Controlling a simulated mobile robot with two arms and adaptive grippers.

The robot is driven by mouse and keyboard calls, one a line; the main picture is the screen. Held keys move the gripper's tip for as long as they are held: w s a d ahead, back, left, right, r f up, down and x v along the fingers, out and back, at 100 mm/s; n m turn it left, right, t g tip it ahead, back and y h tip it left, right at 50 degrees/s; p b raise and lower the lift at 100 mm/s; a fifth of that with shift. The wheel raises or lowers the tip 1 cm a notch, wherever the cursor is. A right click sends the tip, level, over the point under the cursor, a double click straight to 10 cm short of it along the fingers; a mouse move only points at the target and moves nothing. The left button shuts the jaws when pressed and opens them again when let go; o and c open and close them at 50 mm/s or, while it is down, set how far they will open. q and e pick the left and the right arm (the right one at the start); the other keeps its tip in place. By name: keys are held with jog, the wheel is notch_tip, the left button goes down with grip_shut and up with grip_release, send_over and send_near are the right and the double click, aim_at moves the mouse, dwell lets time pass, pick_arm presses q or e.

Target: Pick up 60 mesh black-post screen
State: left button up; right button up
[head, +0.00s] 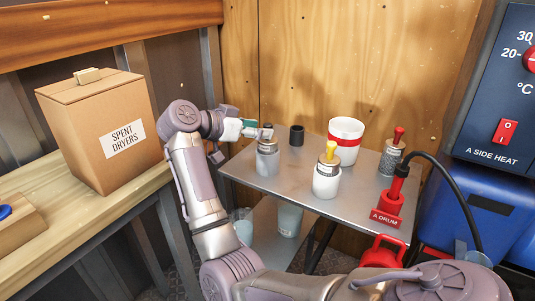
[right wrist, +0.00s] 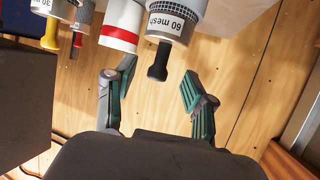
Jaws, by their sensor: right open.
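The 60 mesh black-post screen (head: 267,162) stands upright on the grey metal table, toward its left end, with a label on its side. In the right wrist view its "60 mesh" label (right wrist: 167,22) and black post (right wrist: 158,62) show at the top, the post pointing toward the gripper. My right gripper (head: 250,128) is beside the top of this screen in the head view. In the right wrist view the right gripper (right wrist: 153,88) is open and empty, its green-padded fingers apart with the post just beyond and between them. My left gripper is not in view.
The table (head: 235,168) also holds a yellow-post screen (head: 326,181), a red-post screen (head: 390,160), a white cup with red band (head: 345,142) and a small black cylinder (head: 297,135). A "SPENT DRYERS" box (head: 105,125) sits on the left bench. A red "A DRUM" fitting (head: 388,208) stands front right.

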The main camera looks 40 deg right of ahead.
jog(key=x, duration=0.3)
jog(key=shift+d+f, duration=0.2)
jog(key=shift+d, duration=0.25)
jog(key=shift+a, duration=0.1)
jog(key=shift+c, duration=1.1)
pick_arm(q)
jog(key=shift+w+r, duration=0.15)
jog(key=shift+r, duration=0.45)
pick_arm(e)
grip_shut()
